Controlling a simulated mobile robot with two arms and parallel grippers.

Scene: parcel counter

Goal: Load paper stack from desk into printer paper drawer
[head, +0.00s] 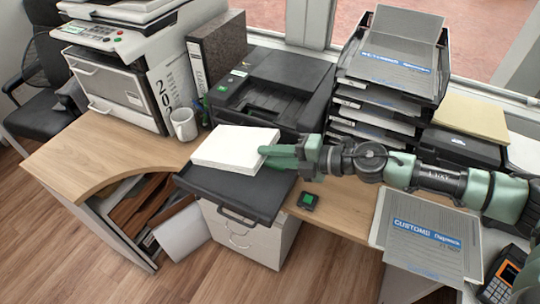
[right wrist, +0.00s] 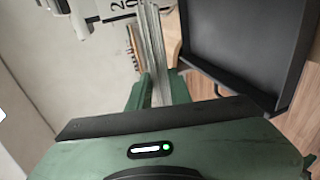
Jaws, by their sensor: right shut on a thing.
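The white paper stack (head: 235,146) is gripped at its right edge by my right gripper (head: 274,153), whose green fingers are shut on it. In the right wrist view the stack (right wrist: 152,45) shows edge-on between the fingers. The stack lies over the back part of the black paper drawer (head: 232,193), which is pulled out in front of the black printer (head: 275,85). I cannot tell whether the stack touches the drawer floor. The drawer (right wrist: 245,40) also shows at the right of the wrist view. My left gripper is not in view.
A white mug (head: 184,124) and a binder (head: 217,55) stand left of the printer. A large copier (head: 120,70) is at the left. Stacked document trays (head: 390,75) stand at the right. A small black box with a green top (head: 308,200) lies right of the drawer.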

